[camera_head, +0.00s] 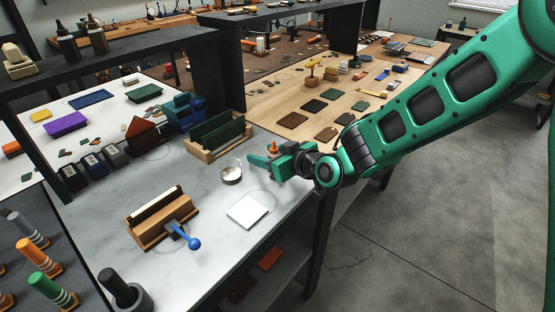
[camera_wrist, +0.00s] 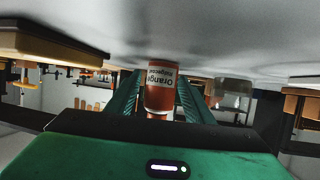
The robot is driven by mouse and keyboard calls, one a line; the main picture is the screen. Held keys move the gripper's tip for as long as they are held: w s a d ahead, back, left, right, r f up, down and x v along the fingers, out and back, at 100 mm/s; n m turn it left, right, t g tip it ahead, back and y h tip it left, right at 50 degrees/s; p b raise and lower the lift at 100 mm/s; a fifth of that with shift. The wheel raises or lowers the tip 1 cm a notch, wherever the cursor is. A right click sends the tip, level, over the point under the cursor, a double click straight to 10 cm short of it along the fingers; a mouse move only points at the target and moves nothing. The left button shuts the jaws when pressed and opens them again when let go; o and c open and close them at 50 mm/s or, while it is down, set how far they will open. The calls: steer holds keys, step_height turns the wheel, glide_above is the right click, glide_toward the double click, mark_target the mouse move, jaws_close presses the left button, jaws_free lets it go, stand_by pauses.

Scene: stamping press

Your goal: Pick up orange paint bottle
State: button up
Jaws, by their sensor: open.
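The orange paint bottle (camera_wrist: 158,95) stands between the two green fingers of my gripper (camera_wrist: 162,80) in the wrist view, with a white label reading "Orange". The wrist picture appears upside down, with the tabletop along its top. The fingers are open, one on each side of the bottle; I cannot tell whether either touches it. In the head view, my gripper (camera_head: 268,165) is low over the grey worktop near its right edge. A small orange tip of the bottle (camera_head: 272,147) shows above the fingers; the rest is hidden behind them.
A small round tin (camera_head: 231,174) stands left of my gripper, and a white square pad (camera_head: 248,211) lies in front. A wooden holder with green plates (camera_head: 217,135) is behind left. A wooden press with a blue-knobbed lever (camera_head: 162,218) stands front left. Bare worktop lies between them.

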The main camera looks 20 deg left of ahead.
steer(key=c, duration=1.1)
steer(key=shift+c, duration=0.2)
steer(key=shift+r, duration=0.15)
